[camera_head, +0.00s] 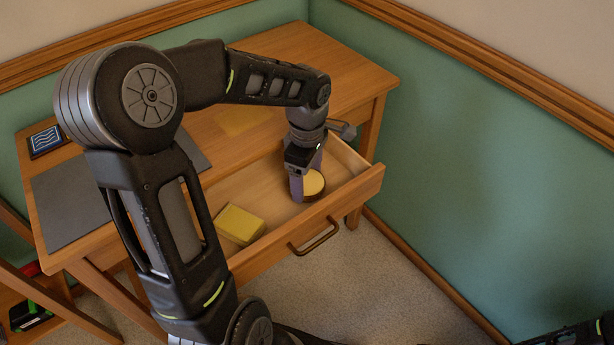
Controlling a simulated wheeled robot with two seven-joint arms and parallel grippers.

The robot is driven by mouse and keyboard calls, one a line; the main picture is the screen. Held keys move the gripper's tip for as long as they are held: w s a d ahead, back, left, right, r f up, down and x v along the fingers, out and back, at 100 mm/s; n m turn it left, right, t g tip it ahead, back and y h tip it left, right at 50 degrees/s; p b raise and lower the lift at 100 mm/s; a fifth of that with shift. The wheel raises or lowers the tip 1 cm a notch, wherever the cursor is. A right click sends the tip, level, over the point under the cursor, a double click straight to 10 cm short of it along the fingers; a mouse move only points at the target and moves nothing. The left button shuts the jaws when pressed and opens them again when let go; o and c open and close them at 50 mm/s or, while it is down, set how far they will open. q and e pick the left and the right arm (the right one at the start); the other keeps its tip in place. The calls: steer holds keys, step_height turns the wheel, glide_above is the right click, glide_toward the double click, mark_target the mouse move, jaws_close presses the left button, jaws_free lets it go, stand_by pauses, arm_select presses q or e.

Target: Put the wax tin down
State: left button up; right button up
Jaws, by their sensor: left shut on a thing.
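The wax tin (315,184) is round, with a pale yellow top and a dark side. It is low inside the open drawer (345,193) of the wooden desk, near the drawer's front right part. My left gripper (306,183) reaches down into the drawer and is shut on the tin. A finger covers the tin's left side. I cannot tell whether the tin's underside touches the drawer floor. My right gripper is not in view.
A yellow block (240,224) lies in the drawer to the left of the tin. A dark grey mat (72,205) and a blue patterned tile (47,140) lie on the desk top (345,75). Green walls stand behind and to the right.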

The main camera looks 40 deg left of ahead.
mark_target(307, 182)
arm_select(q)
steer(key=o, duration=1.5)
steer(key=shift+f, duration=0.1)
steer(key=shift+r, duration=0.45)
step_height(307, 182, up, 11)
steer(key=shift+r+p, duration=0.2)
steer(key=shift+p, duration=1)
